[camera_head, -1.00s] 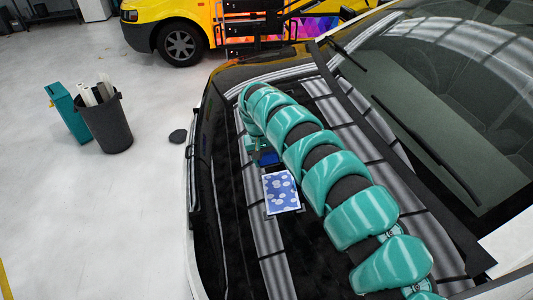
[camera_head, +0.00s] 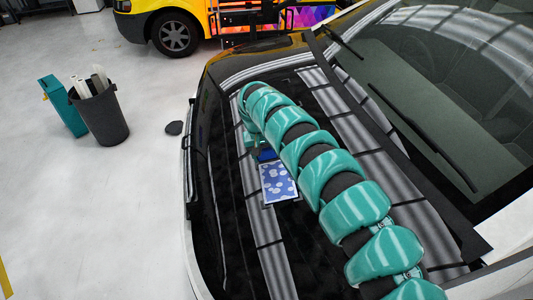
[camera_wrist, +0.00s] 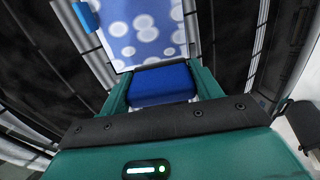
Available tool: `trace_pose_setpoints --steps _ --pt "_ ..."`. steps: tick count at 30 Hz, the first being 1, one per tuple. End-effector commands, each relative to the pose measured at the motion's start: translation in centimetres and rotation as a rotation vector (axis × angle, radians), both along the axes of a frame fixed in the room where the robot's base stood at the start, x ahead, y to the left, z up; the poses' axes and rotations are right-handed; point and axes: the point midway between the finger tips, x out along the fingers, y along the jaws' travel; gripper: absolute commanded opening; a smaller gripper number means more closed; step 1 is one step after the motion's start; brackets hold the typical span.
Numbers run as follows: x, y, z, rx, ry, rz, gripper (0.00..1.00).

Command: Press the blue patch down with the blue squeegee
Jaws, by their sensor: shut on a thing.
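The blue patch (camera_head: 279,184), with white spots and a pale border, lies on the dark, glossy car hood (camera_head: 228,215). In the wrist view the patch (camera_wrist: 140,30) fills the top middle, just beyond the squeegee. My gripper (camera_wrist: 162,74) is shut on the blue squeegee (camera_wrist: 163,86), which sits between its two green fingers. In the head view the squeegee (camera_head: 267,154) shows at the patch's far edge, partly hidden by my arm. I cannot tell whether it touches the patch.
A small blue piece (camera_wrist: 85,15) shows beside the patch in the wrist view. The windshield (camera_head: 440,100) and a wiper lie to the right. A dark bin (camera_head: 101,118) with rolls stands on the floor at left. A yellow vehicle (camera_head: 140,22) is behind.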

Motion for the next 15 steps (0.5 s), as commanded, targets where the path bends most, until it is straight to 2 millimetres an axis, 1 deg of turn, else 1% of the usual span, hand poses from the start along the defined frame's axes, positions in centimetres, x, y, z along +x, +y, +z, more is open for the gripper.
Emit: trace_pose_setpoints --steps 15 --pt "0.08 -0.15 -0.89 0.0 0.0 0.0 0.45"
